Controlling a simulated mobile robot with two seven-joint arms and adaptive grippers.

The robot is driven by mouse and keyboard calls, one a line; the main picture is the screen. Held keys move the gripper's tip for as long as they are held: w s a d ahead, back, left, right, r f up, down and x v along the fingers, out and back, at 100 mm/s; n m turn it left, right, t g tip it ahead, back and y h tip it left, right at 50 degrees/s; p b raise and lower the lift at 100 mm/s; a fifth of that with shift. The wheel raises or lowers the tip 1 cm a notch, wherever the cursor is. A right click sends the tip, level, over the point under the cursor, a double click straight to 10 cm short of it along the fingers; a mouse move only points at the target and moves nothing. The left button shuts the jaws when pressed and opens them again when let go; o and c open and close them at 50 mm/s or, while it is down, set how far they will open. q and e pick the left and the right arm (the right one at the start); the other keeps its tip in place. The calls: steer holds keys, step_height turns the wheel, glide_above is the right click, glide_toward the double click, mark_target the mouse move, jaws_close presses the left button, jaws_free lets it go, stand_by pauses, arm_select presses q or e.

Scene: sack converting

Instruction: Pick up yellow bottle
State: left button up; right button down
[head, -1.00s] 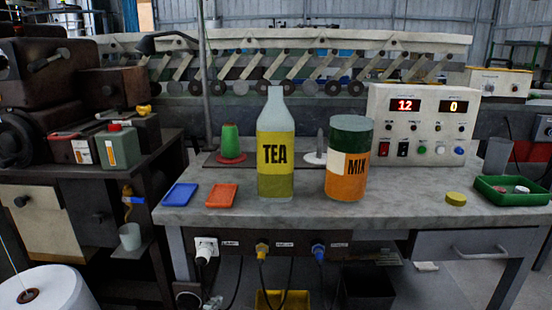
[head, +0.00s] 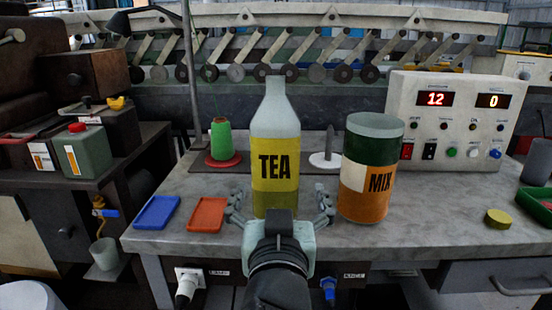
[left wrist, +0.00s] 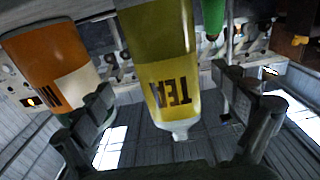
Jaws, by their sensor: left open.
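The yellow bottle (head: 275,150) stands upright near the front of the grey worktop, with a yellow TEA label and a pale neck. My left gripper (head: 281,205) is open in front of its lower part, one finger to each side in the head view. In the left wrist view the bottle (left wrist: 165,70) appears upside down between the two open fingers (left wrist: 160,105). I cannot tell whether either finger touches it. My right gripper is not in view.
An orange and green MIX can (head: 368,170) stands close to the right of the bottle. A blue tray (head: 157,212) and an orange tray (head: 207,214) lie to the left. Behind are a green thread cone (head: 222,140) and a white spindle base (head: 325,161). A yellow lid (head: 498,218) lies at right.

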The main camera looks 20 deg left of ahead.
arm_select(q)
steer(key=x, duration=0.3)
steer(key=a+p+x, duration=0.1)
steer(key=x, duration=0.2)
steer(key=shift+r, duration=0.2)
steer(key=shift+w+f, duration=0.1)
steer(key=shift+w, duration=0.15)
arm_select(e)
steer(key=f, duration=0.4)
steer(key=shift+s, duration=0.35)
arm_select(q)
steer(key=shift+c, duration=0.4)
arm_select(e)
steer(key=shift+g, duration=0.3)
arm_select(q)
steer(key=c, duration=1.2)
steer(key=shift+c, duration=0.4)
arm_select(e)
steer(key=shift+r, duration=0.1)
arm_select(q)
steer(key=shift+r+p, duration=0.2)
steer(key=shift+p, duration=0.1)
